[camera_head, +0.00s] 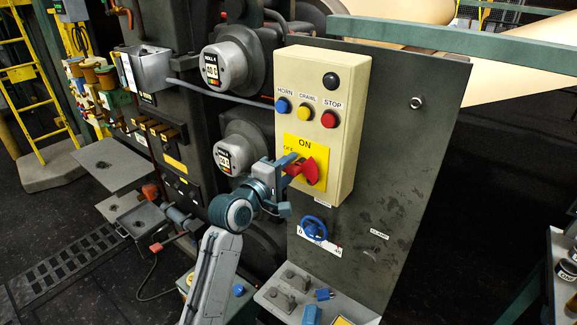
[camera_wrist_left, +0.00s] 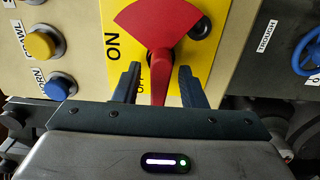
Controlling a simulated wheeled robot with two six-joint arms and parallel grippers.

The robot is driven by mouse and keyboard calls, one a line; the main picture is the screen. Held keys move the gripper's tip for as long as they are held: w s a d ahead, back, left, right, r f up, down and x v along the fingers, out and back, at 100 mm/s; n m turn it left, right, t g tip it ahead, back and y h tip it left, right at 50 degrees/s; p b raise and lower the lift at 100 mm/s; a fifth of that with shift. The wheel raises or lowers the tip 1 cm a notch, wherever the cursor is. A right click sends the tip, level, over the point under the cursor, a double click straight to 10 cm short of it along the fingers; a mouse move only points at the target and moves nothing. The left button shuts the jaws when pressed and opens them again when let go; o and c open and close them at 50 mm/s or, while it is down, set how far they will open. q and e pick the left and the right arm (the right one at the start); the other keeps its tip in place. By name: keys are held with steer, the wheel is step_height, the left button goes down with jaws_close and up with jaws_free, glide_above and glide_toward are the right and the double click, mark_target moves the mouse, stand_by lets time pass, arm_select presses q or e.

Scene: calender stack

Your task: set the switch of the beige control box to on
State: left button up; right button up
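The beige control box (camera_head: 346,75) is mounted on a dark upright panel. Its red rotary switch (camera_head: 314,168) sits on a yellow plate (camera_head: 318,144) marked ON at the top and OFF at the left. The switch handle points left, to the OFF side. My left gripper (camera_head: 288,168) is at the handle. In the left wrist view, the red handle (camera_wrist_left: 160,82) lies between the two fingers of my left gripper (camera_wrist_left: 160,88), with a visible gap on each side. The OFF label is partly hidden by a finger. My right gripper is not in view.
Blue HORN (camera_head: 282,105), yellow CRAWL (camera_head: 306,114) and red STOP (camera_head: 329,119) buttons sit above the switch. A blue handwheel (camera_head: 314,229) is below the box. Round grey gauges (camera_head: 225,65) stand at its left. A green rail (camera_head: 440,38) crosses the upper right.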

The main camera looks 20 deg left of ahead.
arm_select(q)
steer(key=shift+c, duration=0.4)
jaws_close()
steer(key=shift+m, duration=0.3)
steer(key=m, duration=0.2)
steer(key=shift+d+r+m, duration=0.1)
steer(key=shift+r+m, duration=0.15)
steer(key=shift+m, duration=0.15)
steer(key=m, duration=0.3)
steer(key=shift+d+r+m, duration=0.1)
steer(key=shift+r+m, duration=0.15)
steer(key=shift+m, duration=0.05)
steer(key=m, duration=0.3)
steer(key=m+b, duration=0.1)
steer(key=m, duration=0.1)
steer(key=shift+s+d+r, duration=0.1)
steer(key=shift+d+r, duration=0.05)
steer(key=shift+d, duration=0.1)
steer(key=m, duration=0.2)
steer(key=m+b, duration=0.1)
steer(key=m, duration=0.2)
steer(key=shift+s+d+r+m+b, duration=0.15)
steer(key=shift+d+m+b, duration=0.2)
steer(key=shift+m, duration=0.05)
